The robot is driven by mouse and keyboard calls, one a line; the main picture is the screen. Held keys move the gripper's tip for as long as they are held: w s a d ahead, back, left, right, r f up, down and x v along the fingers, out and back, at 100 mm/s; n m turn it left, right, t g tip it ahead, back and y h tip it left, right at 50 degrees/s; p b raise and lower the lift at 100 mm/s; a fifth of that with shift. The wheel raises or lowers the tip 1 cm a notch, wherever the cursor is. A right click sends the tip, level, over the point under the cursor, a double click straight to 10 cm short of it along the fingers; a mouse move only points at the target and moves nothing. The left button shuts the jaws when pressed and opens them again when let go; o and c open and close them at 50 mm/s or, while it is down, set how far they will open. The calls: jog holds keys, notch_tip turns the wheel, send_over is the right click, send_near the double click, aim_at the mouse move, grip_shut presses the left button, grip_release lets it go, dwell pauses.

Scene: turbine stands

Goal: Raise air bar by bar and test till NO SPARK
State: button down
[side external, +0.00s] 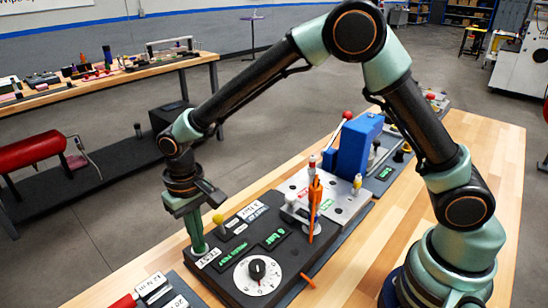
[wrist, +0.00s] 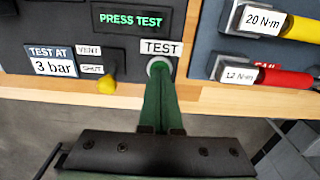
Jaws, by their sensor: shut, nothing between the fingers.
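My gripper (side external: 197,246) is shut, its green fingers together and pointing down at the front left corner of the dark panel (side external: 232,233). In the wrist view its tips (wrist: 158,72) are over the round grey button (wrist: 157,63) below the TEST label (wrist: 161,48); whether they touch it or press it I cannot tell. A display (wrist: 131,19) reads PRESS TEST in green. A card (wrist: 52,62) reads TEST AT 3 bar. A yellow knob (wrist: 107,86) sits by the VENT and SHUT labels.
A blue block (side external: 352,148) and an orange upright tool (side external: 314,208) stand farther along the bench (side external: 430,115). Torque handles marked 12 N·m (wrist: 290,78) and 20 N·m (wrist: 300,27) lie beside the panel. The bench edge is close to my gripper.

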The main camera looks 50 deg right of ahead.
jog(key=shift+f, duration=0.1)
jog(key=shift+s+f, duration=0.1)
jog(key=shift+f, duration=1)
jog(key=shift+r, duration=0.1)
notch_tip(320, 180, up, 15)
jog(key=shift+w+a, duration=0.15)
jog(key=shift+w, duration=0.2)
jog(key=s+d+r+t, duration=0.1)
jog(key=s+d+r, duration=0.15)
jog(key=d, duration=0.35)
jog(key=s+d+r+t, duration=0.2)
jog(key=d+r, duration=0.2)
jog(key=d, duration=0.2)
jog(key=s+d+f+t, duration=0.2)
jog(key=s+d, duration=0.6)
jog(key=shift+s+d+t, duration=0.3)
jog(key=shift+d, duration=0.1)
